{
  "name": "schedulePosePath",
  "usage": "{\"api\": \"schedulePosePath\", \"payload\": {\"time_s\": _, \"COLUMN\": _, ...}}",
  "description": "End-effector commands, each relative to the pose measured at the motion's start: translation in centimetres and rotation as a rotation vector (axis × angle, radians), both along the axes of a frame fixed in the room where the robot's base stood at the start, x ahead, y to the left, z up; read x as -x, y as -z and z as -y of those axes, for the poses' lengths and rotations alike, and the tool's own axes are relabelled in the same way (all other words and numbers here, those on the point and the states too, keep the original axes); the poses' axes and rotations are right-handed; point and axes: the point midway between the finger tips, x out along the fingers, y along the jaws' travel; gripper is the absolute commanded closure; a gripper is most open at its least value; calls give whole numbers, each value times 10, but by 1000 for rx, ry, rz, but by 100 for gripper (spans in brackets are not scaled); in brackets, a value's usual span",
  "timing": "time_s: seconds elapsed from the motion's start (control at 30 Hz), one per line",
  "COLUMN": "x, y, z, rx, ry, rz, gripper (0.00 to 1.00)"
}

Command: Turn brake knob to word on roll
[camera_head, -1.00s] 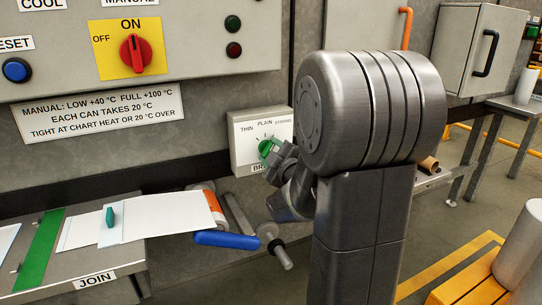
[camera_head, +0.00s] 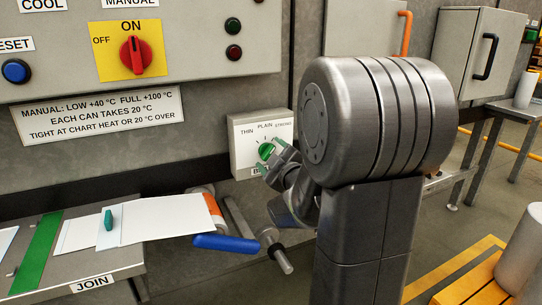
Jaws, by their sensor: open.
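The green brake knob (camera_head: 266,151) is on a pale wall box (camera_head: 245,133) marked THIN, PLAIN and STRONG. The knob's face shows, but its pointer is too small for me to tell which word it is at. My gripper (camera_head: 272,157) is open just right of and below the knob, its green-tipped fingers apart; I cannot tell if they touch it. My gripper partly hides the box's lower label. A roll with an orange band (camera_head: 213,208) lies below left of the box, partly under white sheets; no word is readable on it.
A control panel (camera_head: 215,60) with a red switch (camera_head: 134,54) at ON is above left. A bench (camera_head: 75,268) marked JOIN holds white sheets (camera_head: 150,218). A blue bar (camera_head: 225,242) and a metal rod (camera_head: 281,262) stick out below the box. Grey cabinets stand at right.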

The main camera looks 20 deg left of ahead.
Motion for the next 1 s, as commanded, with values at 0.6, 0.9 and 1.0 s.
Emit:
{"api": "schedulePosePath", "payload": {"time_s": 0.6, "x": 77, "y": -1, "z": 92, "rx": 0, "ry": 4, "rz": -1, "gripper": 31}}
{"api": "schedulePosePath", "payload": {"time_s": 0.9, "x": 87, "y": 0, "z": 102, "rx": -1, "ry": 1, "rz": 0, "gripper": 31}}
{"api": "schedulePosePath", "payload": {"time_s": 1.0, "x": 87, "y": 0, "z": 102, "rx": -1, "ry": 0, "rz": -1, "gripper": 31}}
